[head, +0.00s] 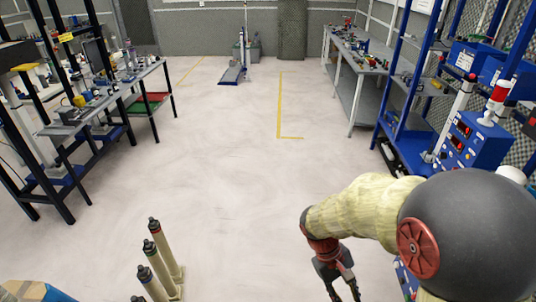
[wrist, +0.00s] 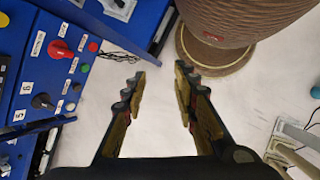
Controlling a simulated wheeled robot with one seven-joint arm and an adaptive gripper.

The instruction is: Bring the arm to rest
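My arm reaches out at the lower right of the head view, with my gripper (head: 336,274) hanging down over the pale floor. In the wrist view my gripper (wrist: 160,88) has its two fingers apart, with bare floor between them. Nothing is held. The fingers touch nothing that I can see.
A blue control panel (wrist: 55,60) with knobs lies left of the fingers in the wrist view. A ribbed brown round body (wrist: 235,15) is above right. In the head view, several upright posts (head: 160,255) stand at lower left, a workbench (head: 110,100) at left, blue racks (head: 415,80) at right. The middle floor is clear.

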